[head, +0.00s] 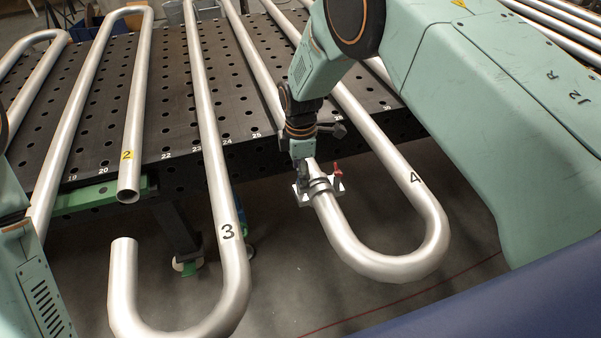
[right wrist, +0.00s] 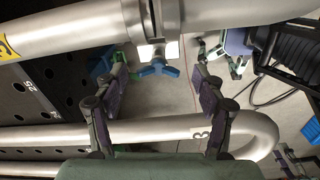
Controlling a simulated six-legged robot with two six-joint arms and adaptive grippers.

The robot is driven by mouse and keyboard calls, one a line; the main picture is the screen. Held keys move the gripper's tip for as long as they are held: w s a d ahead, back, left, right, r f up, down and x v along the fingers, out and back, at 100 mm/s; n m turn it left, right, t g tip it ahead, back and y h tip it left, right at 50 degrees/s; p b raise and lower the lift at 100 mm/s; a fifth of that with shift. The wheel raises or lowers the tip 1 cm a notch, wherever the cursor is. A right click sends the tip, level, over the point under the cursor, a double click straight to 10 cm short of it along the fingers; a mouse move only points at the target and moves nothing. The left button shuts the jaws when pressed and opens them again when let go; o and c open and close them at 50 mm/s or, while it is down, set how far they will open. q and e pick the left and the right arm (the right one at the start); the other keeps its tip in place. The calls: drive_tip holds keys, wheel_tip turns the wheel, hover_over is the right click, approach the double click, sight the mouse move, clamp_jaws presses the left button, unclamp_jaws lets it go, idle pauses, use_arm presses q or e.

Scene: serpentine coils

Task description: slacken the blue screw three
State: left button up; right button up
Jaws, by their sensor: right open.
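The blue screw (right wrist: 158,69) has a winged head and sits below a ring clamp (right wrist: 156,22) around the upper pipe (right wrist: 70,35) in the right wrist view. My right gripper (right wrist: 160,74) is open, with one finger to each side of the screw in the picture. I cannot tell whether the fingers touch it. In the head view my right gripper (head: 303,170) is at the clamp (head: 318,188) on the pipe marked 4 (head: 400,265). A red handle (head: 338,172) shows there; the blue screw is hidden. Only part of my left arm shows, without its gripper.
The pipe marked 3 (right wrist: 170,131) crosses behind the fingers in the right wrist view; it also shows in the head view (head: 225,215). The pipe marked 2 (head: 132,150) ends at the table edge. A black perforated table (head: 178,115) lies behind. Open floor lies below the bends.

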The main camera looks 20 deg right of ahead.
wheel_tip(320, 180, up, 12)
drive_tip(key=shift+f, duration=0.2)
drive_tip(key=shift+s, duration=0.1)
idle(0.6)
